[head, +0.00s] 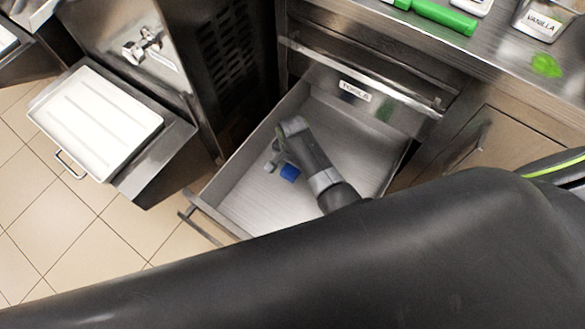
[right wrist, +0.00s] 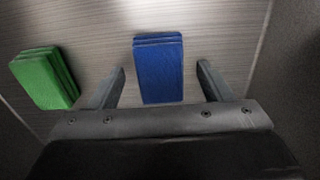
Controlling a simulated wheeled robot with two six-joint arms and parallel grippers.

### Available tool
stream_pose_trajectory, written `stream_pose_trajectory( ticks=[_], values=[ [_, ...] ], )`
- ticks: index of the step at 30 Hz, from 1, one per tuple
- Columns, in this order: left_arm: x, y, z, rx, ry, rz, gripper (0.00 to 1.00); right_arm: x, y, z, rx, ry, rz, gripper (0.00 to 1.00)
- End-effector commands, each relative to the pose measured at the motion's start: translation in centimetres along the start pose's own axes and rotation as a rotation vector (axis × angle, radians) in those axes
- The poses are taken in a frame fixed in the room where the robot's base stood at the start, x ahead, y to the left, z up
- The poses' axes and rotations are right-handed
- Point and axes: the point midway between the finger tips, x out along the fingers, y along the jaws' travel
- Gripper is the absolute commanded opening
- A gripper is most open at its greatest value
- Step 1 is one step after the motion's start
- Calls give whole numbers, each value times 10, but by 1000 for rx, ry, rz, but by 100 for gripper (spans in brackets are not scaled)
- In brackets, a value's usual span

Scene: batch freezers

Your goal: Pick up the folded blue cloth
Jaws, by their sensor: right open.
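The folded blue cloth (head: 289,172) lies on the bottom of an open metal drawer in the head view. In the right wrist view the blue cloth (right wrist: 159,68) lies flat, in line with the gap between my fingers. My right gripper (head: 277,160) reaches down into the drawer beside the cloth. In the right wrist view my right gripper (right wrist: 160,80) is open, one finger on each side of the cloth's near part, with a gap on both sides. I cannot tell its height above the drawer bottom. My left gripper is not in view.
A folded green cloth (right wrist: 45,78) lies to the left of the blue one in the right wrist view. The drawer (head: 240,167) has raised walls around my gripper. A white tray (head: 97,119) stands to the left. A counter (head: 480,40) with a vanilla container (head: 541,22) is at upper right.

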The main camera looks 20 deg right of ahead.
Motion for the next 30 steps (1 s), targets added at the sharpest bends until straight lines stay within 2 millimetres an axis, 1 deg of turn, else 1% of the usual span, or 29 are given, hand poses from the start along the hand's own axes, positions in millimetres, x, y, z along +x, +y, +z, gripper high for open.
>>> stream_pose_trajectory(
  ticks=[3, 4, 12, 15, 24, 28, 30],
  values=[
    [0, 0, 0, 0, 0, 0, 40, 0, 0, 0, 0, 0, 0, 73],
    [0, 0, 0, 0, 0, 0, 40, 0, 0, 0, 0, 0, 0, 71],
    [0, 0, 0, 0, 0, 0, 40, 0, 0, 0, 0, 0, 1, 36],
    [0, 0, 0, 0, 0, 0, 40, 0, 0, 0, 0, 0, 0, 24],
    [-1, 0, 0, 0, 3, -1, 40, -2, 0, 0, 0, 0, 0, 24],
    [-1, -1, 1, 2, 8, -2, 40, -8, 0, 0, 0, 0, 0, 24],
    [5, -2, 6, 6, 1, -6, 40, -13, 0, 0, 0, 0, 0, 24]
  ],
)
